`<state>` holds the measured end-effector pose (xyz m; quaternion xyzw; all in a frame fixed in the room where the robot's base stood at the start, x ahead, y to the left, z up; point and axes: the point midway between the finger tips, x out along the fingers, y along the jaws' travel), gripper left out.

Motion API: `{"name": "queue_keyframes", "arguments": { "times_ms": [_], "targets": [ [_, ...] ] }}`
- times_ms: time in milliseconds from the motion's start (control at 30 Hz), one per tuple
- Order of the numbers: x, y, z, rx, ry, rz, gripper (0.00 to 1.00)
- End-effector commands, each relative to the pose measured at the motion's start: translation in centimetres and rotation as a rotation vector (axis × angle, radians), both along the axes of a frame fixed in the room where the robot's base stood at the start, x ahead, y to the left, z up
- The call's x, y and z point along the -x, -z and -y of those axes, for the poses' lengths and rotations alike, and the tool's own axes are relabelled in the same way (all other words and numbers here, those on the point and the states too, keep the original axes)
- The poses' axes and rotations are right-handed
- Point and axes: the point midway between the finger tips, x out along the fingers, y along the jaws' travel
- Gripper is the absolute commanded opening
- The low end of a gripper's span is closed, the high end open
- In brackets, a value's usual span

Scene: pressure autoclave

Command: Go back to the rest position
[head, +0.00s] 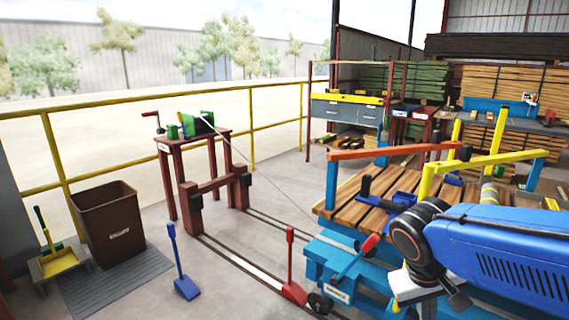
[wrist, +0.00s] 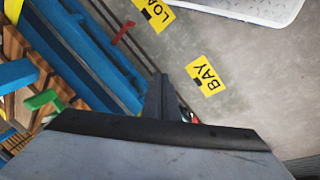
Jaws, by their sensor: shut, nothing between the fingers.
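My gripper (wrist: 160,93) shows in the wrist view as narrow dark fingers pressed together, with nothing between them. It points down over the grey floor, beside the blue cart frame (wrist: 88,55). In the head view my blue arm reaches in from the right, over the near right part of the blue cart (head: 345,262) loaded with wooden boards (head: 345,213). My fingertips cannot be made out in that view.
In the wrist view, yellow floor signs reading BAY (wrist: 206,76) and LOA, cut off, lie beside the cart. A pale tray-like thing (wrist: 255,8) is at the top. In the head view, a red stand (head: 193,150), brown bin (head: 108,225) and yellow railing (head: 280,87) are left.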

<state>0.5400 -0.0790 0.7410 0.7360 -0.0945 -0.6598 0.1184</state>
Motion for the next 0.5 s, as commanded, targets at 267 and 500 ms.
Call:
{"name": "queue_keyframes", "arguments": {
  "times_ms": [267, 500],
  "targets": [
    [3.3, -1.0, -0.1, -0.193, -0.007, 0.144, 0.0],
    [4.7, -1.8, -0.7, -0.284, -0.024, 0.266, 0.0]
  ]
}}
